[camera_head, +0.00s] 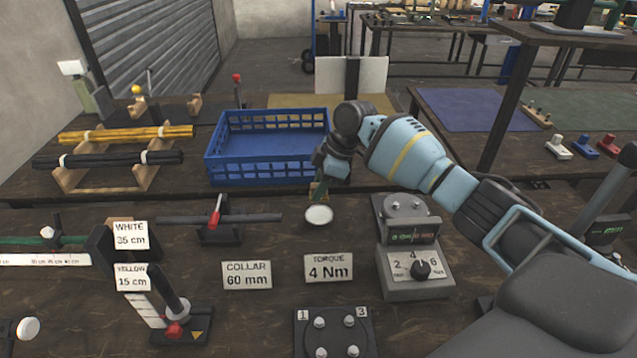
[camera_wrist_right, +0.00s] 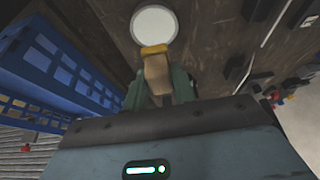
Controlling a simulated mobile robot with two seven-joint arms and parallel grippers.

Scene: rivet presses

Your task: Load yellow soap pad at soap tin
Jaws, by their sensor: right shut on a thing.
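The soap tin (camera_head: 319,215) is a small round tin with a white top on the bench, right of the red-handled clamp. It also shows in the wrist view (camera_wrist_right: 154,24). My right gripper (camera_head: 322,178) is just behind and above the tin, pointing down. In the wrist view its green fingers (camera_wrist_right: 158,92) are shut on a tan block with a yellow end, the yellow soap pad (camera_wrist_right: 155,50). The yellow end points toward the tin and overlaps its near edge in that view. I cannot tell whether they touch. My left gripper is not in view.
A blue crate (camera_head: 262,172) stands close behind and left of the tin. A torque box with a knob (camera_head: 415,268) stands to the right. "TORQUE 4 Nm" (camera_head: 328,268) and "COLLAR 60 mm" (camera_head: 246,275) cards stand in front. Bare bench surrounds the tin.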

